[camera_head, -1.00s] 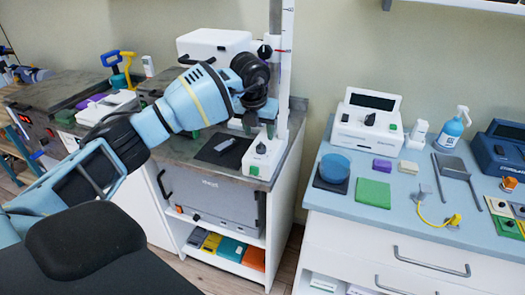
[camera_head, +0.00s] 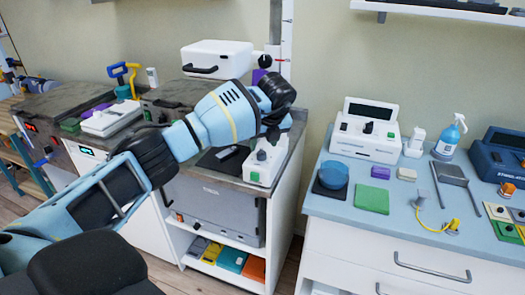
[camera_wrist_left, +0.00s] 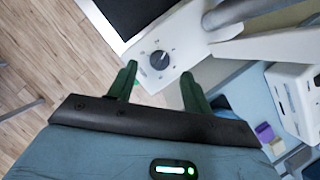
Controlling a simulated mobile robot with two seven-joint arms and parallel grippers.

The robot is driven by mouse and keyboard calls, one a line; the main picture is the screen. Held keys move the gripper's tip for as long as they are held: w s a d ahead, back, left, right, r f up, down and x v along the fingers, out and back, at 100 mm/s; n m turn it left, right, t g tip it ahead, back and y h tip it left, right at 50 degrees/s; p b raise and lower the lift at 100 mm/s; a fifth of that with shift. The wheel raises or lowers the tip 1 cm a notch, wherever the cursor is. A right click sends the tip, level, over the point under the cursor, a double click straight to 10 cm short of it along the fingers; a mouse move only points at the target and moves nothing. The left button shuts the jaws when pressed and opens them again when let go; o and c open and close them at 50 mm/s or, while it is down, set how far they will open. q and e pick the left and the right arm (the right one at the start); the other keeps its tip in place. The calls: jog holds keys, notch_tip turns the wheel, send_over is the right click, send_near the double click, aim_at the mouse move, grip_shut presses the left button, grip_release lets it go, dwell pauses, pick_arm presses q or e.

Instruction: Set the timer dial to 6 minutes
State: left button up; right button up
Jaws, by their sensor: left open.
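The timer dial is a round black knob (camera_wrist_left: 159,61) with a light pointer mark, on a white panel with small marks around it in the left wrist view. The marks are too small to read. In the head view the dial (camera_head: 261,155) sits on a small white unit (camera_head: 255,174) at the bench's right front corner. My left gripper (camera_head: 270,130) is just above this unit. In the wrist view its two dark green fingers (camera_wrist_left: 160,76) are apart, one on each side of the dial in the picture, with nothing between them. Whether they touch the panel cannot be told.
A grey oven-like box (camera_head: 215,205) stands under the benchtop. A white device with a display (camera_head: 365,145) and a blue round pot (camera_head: 334,169) stand on the blue table at right. A floor gap separates bench and table.

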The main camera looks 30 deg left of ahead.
aim_at(262, 151)
pick_arm(q)
jog(key=shift+x, duration=2.2)
jog(key=c, duration=1)
